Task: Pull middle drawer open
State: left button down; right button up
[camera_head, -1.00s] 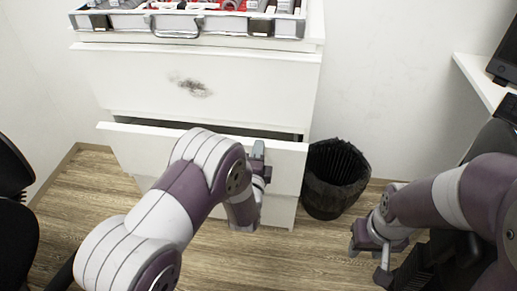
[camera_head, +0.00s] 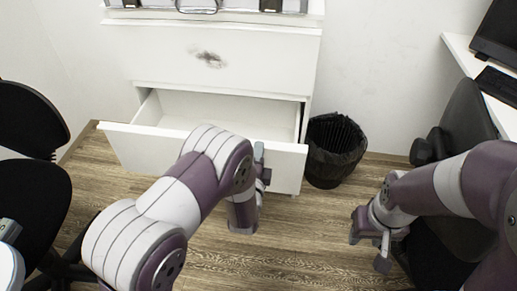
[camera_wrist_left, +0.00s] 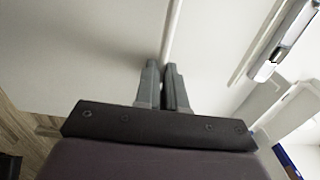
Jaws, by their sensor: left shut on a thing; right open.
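The white dresser has a top drawer (camera_head: 260,62), which is shut and has a dark smudge on its front. The middle drawer (camera_head: 135,146) below it stands well open, and its inside looks empty. My left gripper (camera_head: 260,160) is at the right part of the middle drawer's front, at the top edge. In the left wrist view its fingers (camera_wrist_left: 168,85) are closed together on the thin edge of the white front panel. My left arm hides the middle of the drawer front. My right gripper (camera_head: 372,240) is open and empty, low at the right, away from the dresser.
A black waste bin (camera_head: 335,150) stands close to the right of the drawer. A metal case (camera_head: 240,14) lies on the dresser. Black chairs stand at the left (camera_head: 32,190) and right (camera_head: 468,125). A white desk (camera_head: 495,105) is at the right. Wood floor lies between.

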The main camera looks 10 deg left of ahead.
pick_arm(q)
jog(key=c, duration=1.2)
grip_release()
jog(key=s+p, duration=0.1)
jog(key=s, duration=0.3)
jog(key=s+p, duration=0.1)
jog(key=s, duration=0.3)
jog(key=s+p, duration=0.1)
jog(key=s, duration=0.3)
jog(key=shift+s+a, duration=0.25)
jog(key=shift+s, duration=0.1)
